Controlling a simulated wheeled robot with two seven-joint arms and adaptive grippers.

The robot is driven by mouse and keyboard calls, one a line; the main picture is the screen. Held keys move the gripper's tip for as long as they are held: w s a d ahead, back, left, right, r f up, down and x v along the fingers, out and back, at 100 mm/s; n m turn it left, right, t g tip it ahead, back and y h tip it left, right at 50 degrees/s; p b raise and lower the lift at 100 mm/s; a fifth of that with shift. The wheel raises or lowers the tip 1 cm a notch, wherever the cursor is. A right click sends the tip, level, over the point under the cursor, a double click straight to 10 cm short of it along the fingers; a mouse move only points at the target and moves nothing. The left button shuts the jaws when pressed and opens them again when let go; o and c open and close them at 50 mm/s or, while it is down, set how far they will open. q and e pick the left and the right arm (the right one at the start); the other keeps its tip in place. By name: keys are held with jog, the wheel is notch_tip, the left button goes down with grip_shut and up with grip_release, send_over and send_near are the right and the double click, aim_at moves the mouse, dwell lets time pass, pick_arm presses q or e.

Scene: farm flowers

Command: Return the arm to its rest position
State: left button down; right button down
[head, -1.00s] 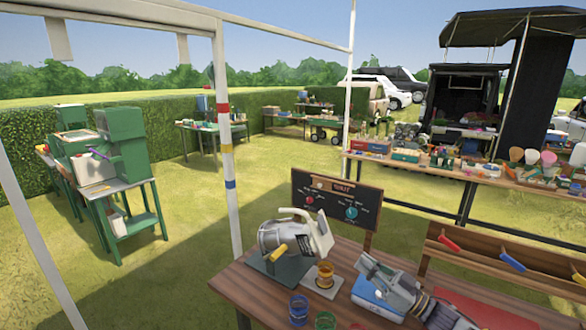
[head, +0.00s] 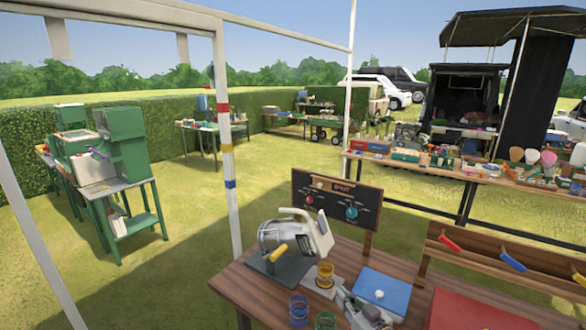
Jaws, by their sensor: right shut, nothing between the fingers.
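My right gripper (head: 343,297) is low in the head view, over the near part of the wooden table (head: 250,296). Its fingers are shut and hold nothing. It is just right of a yellow-banded glass (head: 325,272) and left of a blue box with a white knob (head: 381,292). A green-banded glass (head: 325,321) is close below the fingertips; I cannot tell whether they touch. The rest of my right arm is cut off by the bottom edge. My left gripper is not in view.
A silver machine with a yellow lever (head: 280,238) stands behind the glasses. A blue-banded glass (head: 298,309) is at the front left. A dark signboard (head: 337,200) stands at the back. A red panel (head: 465,309) and a wooden rack with coloured handles (head: 490,259) are at right.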

jog(key=s+d+f+m+g+h, duration=0.1)
jog(key=s+d+f+g+h, duration=0.2)
jog(key=s, duration=0.6)
jog(key=s+d+f+m+g+h, duration=0.15)
jog(key=s+f+g, duration=0.25)
jog(key=s, duration=0.4)
jog(key=s+d+f+g+h, duration=0.3)
jog(key=s+f+g, duration=0.1)
jog(key=s, duration=0.5)
notch_tip(320, 180, down, 33)
jog(key=s+g, duration=0.1)
jog(key=s, duration=0.2)
jog(key=s+d+f, duration=0.2)
jog(key=s+f, duration=0.7)
jog(key=s, duration=0.1)
jog(key=s+d+f+g, duration=0.1)
jog(key=s+d+f, duration=0.1)
jog(key=s+f, duration=0.8)
jog(key=shift+s+d+f, duration=0.15)
jog(key=shift+s+d, duration=0.1)
jog(key=shift+s, duration=0.5)
